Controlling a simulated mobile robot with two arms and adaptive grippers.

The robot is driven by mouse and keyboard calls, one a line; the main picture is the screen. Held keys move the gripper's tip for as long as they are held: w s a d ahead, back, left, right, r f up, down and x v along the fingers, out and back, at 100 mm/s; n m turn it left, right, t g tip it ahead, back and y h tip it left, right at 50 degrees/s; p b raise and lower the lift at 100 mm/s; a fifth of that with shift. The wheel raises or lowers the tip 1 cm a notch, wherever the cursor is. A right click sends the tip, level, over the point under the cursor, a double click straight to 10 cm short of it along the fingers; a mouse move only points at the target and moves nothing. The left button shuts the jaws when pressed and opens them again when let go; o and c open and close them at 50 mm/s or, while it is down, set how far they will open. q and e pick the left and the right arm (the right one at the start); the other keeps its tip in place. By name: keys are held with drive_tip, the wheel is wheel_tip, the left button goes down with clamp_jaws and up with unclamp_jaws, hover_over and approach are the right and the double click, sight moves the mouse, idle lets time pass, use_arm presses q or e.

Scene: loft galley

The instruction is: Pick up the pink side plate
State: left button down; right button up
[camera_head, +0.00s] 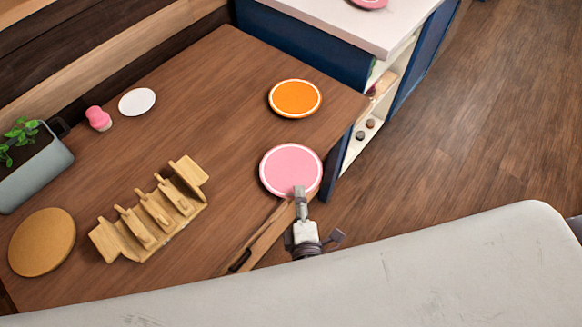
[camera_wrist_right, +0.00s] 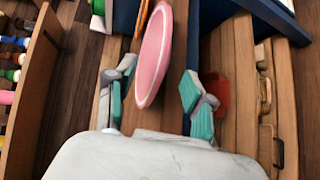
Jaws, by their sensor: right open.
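The pink side plate (camera_head: 290,167) lies flat near the right front edge of the wooden counter (camera_head: 225,115). It has a paler rim. My right gripper (camera_head: 300,192) is at the plate's near rim, with a finger overlapping it in the head view. In the right wrist view, the plate (camera_wrist_right: 154,55) shows nearly edge-on between the two open, teal-tipped fingers of my right gripper (camera_wrist_right: 153,95), with a gap on each side. The fingers do not look closed on it. My left gripper is not in view.
An orange plate (camera_head: 295,98) lies behind the pink one. A wooden rack (camera_head: 150,215), a round cork mat (camera_head: 42,242), a grey planter (camera_head: 38,172), a white disc (camera_head: 137,101) and a small pink item (camera_head: 98,118) stand left. A white-topped blue unit (camera_head: 345,22) adjoins behind.

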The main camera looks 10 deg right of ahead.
sight(291, 172)
drive_tip(key=x, duration=0.3)
drive_tip(key=shift+w+f, duration=0.1)
drive_tip(key=shift+c, duration=0.3)
clamp_jaws()
